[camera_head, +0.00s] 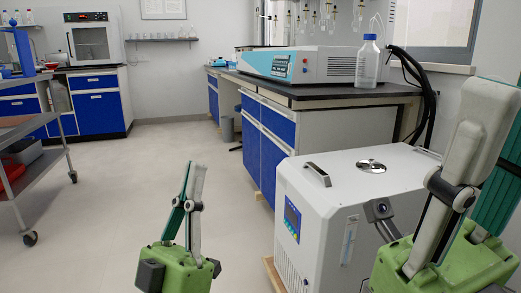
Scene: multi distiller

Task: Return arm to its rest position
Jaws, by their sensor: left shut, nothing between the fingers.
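My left gripper (191,170) stands upright at the lower middle of the head view, with its green body at the bottom edge. Its two thin fingers are together and nothing is between them. It is in front of the open floor, left of the white chiller unit in the picture. My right gripper (490,125) is large at the right edge, close to the camera, with a grey finger and a teal finger pointing up. Part of it is cut off by the frame, and its opening is unclear. No object shows in either gripper.
The white chiller (345,195) with a handle and round cap stands between my grippers. Behind it a dark-topped bench (300,95) carries a teal-and-white distiller (310,65) and a clear bottle (368,65). A metal cart (30,130) is at left. The middle floor is clear.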

